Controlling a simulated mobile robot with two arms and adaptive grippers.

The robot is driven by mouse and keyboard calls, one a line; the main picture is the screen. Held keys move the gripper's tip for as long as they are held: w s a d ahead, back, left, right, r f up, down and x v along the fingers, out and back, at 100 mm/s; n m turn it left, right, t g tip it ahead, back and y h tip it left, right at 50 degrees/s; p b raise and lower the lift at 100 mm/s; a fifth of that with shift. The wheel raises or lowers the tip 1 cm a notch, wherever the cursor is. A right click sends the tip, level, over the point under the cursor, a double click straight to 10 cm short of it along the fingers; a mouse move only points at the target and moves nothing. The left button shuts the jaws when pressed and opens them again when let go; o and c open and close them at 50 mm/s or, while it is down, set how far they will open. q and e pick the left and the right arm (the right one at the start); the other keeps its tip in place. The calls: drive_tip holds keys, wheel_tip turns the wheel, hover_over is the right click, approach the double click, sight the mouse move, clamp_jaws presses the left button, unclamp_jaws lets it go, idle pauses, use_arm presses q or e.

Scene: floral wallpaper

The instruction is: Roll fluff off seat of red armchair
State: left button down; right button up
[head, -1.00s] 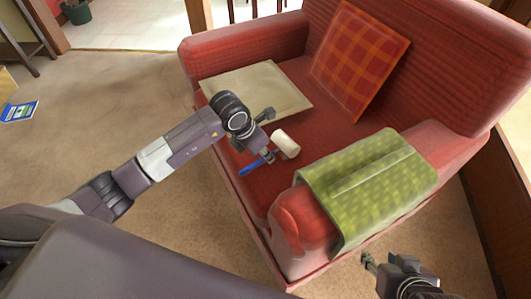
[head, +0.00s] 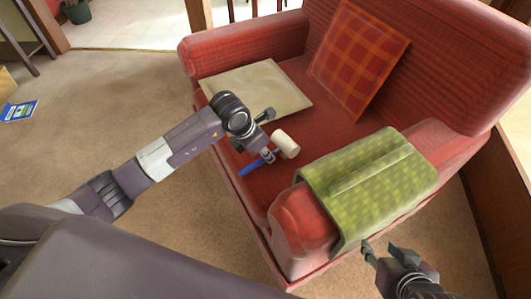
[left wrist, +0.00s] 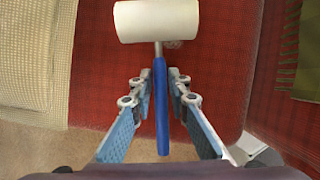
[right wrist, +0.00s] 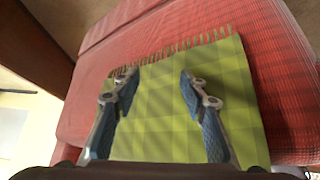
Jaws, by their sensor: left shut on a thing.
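My left gripper (head: 268,154) is shut on the blue handle of a lint roller (left wrist: 162,110) above the seat of the red armchair (head: 235,165). The roller's white cylinder (head: 286,143) is over the red seat, beside the beige cushion. In the left wrist view, a small pale patch of fluff (left wrist: 173,44) shows just under the cylinder's lower edge; the rest may be hidden by it. My right gripper (head: 384,250) is open and empty beside the armchair's near arm, close to the green checked blanket. The right wrist view shows its fingers spread (right wrist: 160,78) in front of the blanket.
The green fringed blanket (head: 370,180) drapes over the near arm. A beige cushion (head: 258,88) lies flat on the seat, and an orange plaid cushion (head: 358,60) leans on the backrest. Open carpet (head: 110,90) is at the left, with a blue booklet (head: 19,111).

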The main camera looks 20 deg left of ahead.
use_arm(q)
drive_tip(key=shift+f, duration=0.2)
use_arm(e)
drive_tip(key=shift+w+a+r, duration=0.15)
drive_tip(key=shift+w, duration=0.35)
use_arm(q)
drive_tip(key=shift+f+b, duration=0.15)
drive_tip(key=shift+b, duration=0.15)
use_arm(e)
drive_tip(key=shift+w+a+t, duration=0.15)
drive_tip(key=shift+a+t, duration=0.1)
drive_tip(key=shift+t, duration=0.15)
idle(0.4)
use_arm(q)
drive_tip(key=shift+s, duration=0.1)
